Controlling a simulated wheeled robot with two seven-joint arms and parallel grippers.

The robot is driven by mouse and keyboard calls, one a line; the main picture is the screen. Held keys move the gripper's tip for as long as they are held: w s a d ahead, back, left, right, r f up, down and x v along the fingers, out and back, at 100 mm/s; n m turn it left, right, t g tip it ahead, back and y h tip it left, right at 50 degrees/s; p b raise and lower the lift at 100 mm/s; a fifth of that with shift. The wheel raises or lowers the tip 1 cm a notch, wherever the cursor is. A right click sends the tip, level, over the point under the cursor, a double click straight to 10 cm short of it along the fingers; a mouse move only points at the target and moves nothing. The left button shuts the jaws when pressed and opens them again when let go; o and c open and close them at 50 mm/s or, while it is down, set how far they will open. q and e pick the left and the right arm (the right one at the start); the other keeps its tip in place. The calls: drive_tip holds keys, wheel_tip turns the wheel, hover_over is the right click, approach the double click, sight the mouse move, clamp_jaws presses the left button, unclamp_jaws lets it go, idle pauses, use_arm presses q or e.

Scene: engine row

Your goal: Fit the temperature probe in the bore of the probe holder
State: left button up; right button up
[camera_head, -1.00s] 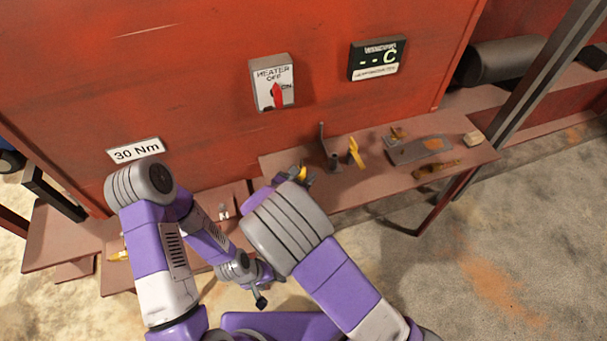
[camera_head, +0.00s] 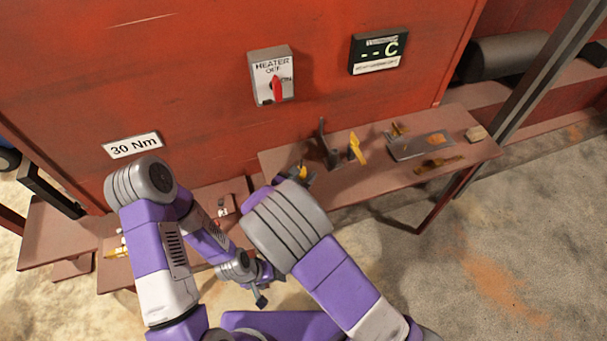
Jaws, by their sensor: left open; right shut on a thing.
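The probe holder (camera_head: 332,157) looks to be the dark upright bracket on the right shelf, with a short dark cylinder at its foot. Its bore cannot be made out. My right gripper (camera_head: 305,178) is just left of the holder, mostly hidden behind my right forearm. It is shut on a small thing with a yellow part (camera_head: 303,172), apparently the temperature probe. The probe's tip cannot be seen, and I cannot tell whether it touches the holder. My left gripper (camera_head: 262,292) is open and empty, low in front of the shelf.
A grey tray (camera_head: 405,152) and a brownish-yellow tool (camera_head: 438,164) lie farther right. Bare shelf lies in front of the holder.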

drive_tip(key=shift+f+b, duration=0.35)
drive_tip(key=shift+f, duration=0.1)
drive_tip(key=o, duration=1.2)
drive_tip(key=shift+c, duration=0.2)
drive_tip(key=p+v, duration=0.1)
drive_tip(key=v, duration=0.6)
drive_tip(key=shift+s+a, duration=0.15)
drive_tip(key=shift+s, duration=0.1)
